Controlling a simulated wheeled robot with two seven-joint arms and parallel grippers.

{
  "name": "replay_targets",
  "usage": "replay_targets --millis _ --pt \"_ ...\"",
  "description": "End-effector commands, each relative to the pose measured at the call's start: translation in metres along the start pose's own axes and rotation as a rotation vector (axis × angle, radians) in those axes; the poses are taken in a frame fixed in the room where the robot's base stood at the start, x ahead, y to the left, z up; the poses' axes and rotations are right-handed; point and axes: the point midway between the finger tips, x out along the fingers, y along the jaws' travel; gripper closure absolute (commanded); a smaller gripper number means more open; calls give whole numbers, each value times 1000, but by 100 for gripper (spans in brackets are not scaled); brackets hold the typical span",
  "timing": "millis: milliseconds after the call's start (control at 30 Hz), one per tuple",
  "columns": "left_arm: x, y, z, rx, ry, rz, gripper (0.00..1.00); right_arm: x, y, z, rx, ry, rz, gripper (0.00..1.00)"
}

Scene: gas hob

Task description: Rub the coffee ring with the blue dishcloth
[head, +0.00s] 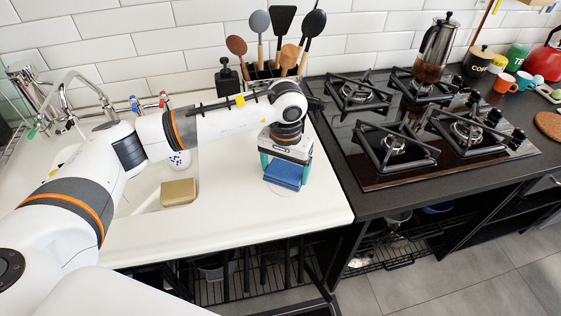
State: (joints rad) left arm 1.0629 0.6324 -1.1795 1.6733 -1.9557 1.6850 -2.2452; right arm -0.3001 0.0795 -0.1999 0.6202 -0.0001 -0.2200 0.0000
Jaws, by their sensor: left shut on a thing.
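The blue dishcloth (283,175) is folded and held in my left gripper (285,165), which points down over the white counter right of the sink. The gripper's fingers are shut on the cloth. The cloth is at or just above the counter; I cannot tell whether it touches. A faint arc that looks like part of the coffee ring (282,195) shows on the counter just below the cloth in the picture. The cloth and gripper hide the rest of it. My right gripper is not in view.
A tan sponge (178,192) sits by the sink. A utensil holder (268,71) and dark bottle (227,75) stand behind my left arm. The black gas hob (405,150) with a coffee press (435,50) is to the right. The counter's front strip is clear.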

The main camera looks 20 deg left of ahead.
Motion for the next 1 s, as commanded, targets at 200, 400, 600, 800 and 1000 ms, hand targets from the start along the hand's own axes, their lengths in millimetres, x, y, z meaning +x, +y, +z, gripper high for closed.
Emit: replay_targets --millis 200,400,600,800,1000 --pt "3 -6 -10 2 7 1 33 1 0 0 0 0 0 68" --pt "3 -14 -20 5 8 0 33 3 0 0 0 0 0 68" --pt "3 -25 -34 5 9 1 33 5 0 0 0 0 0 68" --pt "2 -30 -43 3 9 1 33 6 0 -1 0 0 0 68" --pt "1 -31 -43 3 8 1 33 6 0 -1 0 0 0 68"
